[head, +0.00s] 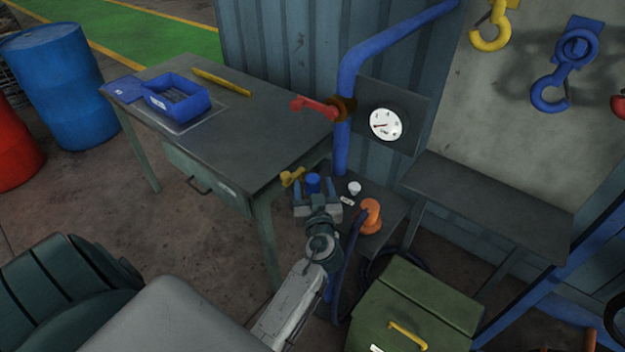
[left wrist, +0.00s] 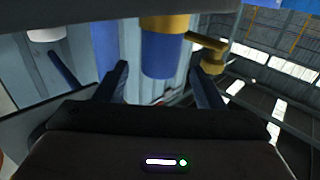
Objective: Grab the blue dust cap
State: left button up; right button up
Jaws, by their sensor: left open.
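The blue dust cap (head: 313,182) is a short blue cylinder above a small low shelf, beside the blue pipe. In the left wrist view the blue dust cap (left wrist: 162,55) shows against a brass fitting (left wrist: 165,23). My left gripper (head: 315,188) is open, with its fingers to either side of the cap in the head view. In the left wrist view the cap appears between the open fingers of my left gripper (left wrist: 162,82), with visible gaps on both sides. Whether the fingertips reach around it is hard to tell. My right gripper is not in view.
A yellow valve handle (head: 291,177) sits close left of the cap. A white cap (head: 355,187) and an orange fitting (head: 370,214) stand to its right. The blue pipe (head: 343,145) rises behind. The workbench (head: 260,135) is left, and a green box (head: 420,305) stands in front right.

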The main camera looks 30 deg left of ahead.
aim_at(312, 174)
pick_arm(q)
jog(key=p+x, duration=0.3)
jog(key=x, duration=0.1)
jog(key=shift+w+r, duration=0.1)
jog(key=shift+r, duration=0.1)
jog(key=shift+w+a+f, duration=0.2)
jog(key=shift+s, duration=0.1)
jog(key=shift+c, duration=0.4)
jog(key=c, duration=1)
